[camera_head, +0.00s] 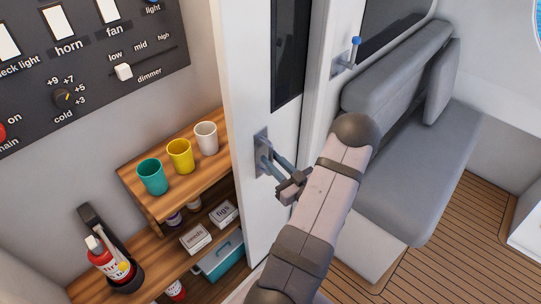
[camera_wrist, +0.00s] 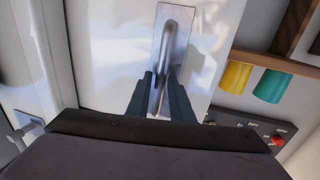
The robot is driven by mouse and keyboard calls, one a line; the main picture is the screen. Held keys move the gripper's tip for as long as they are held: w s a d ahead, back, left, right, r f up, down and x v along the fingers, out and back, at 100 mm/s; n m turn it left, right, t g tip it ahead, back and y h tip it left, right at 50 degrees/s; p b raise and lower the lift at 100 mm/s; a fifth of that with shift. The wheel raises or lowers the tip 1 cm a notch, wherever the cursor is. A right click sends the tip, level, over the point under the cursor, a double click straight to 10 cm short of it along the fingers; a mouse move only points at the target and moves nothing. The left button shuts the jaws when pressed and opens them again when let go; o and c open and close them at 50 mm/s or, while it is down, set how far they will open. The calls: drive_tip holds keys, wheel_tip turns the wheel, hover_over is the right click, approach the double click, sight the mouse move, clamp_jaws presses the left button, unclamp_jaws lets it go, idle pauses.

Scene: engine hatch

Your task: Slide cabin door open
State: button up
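The cabin door (camera_head: 235,60) is a tall white panel with a dark window, standing left of the grey seat in the head view. Its metal handle (camera_head: 262,140) sits on an upright plate, which fills the upper middle of the wrist view (camera_wrist: 187,28). My gripper (camera_head: 270,163) is at the handle, with its fingers pointing to the door. In the wrist view the fingers (camera_wrist: 160,80) stand apart on either side of the handle's lower part. A gap shows between them. Whether either finger touches the handle is unclear.
A latch with a blue knob (camera_head: 355,42) is on the white panel right of the door. Left are a wooden shelf with teal (camera_head: 152,178), yellow (camera_head: 180,157) and white cups (camera_head: 206,138), a fire extinguisher (camera_head: 108,260) and a switch panel (camera_head: 90,60). A grey seat (camera_head: 400,190) is right.

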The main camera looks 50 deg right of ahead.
sight(283, 135)
drive_tip(key=shift+w+d, duration=0.1)
drive_tip(key=shift+w, duration=0.5)
clamp_jaws()
drive_tip(key=d+b, duration=0.3)
drive_tip(key=d, duration=0.6)
drive_tip(key=shift+f, duration=0.15)
drive_tip(key=shift+d+r, duration=0.2)
drive_tip(key=shift+d, duration=0.2)
unclamp_jaws()
drive_tip(key=shift+s+b, duration=0.15)
drive_tip(key=shift+b, duration=0.2)
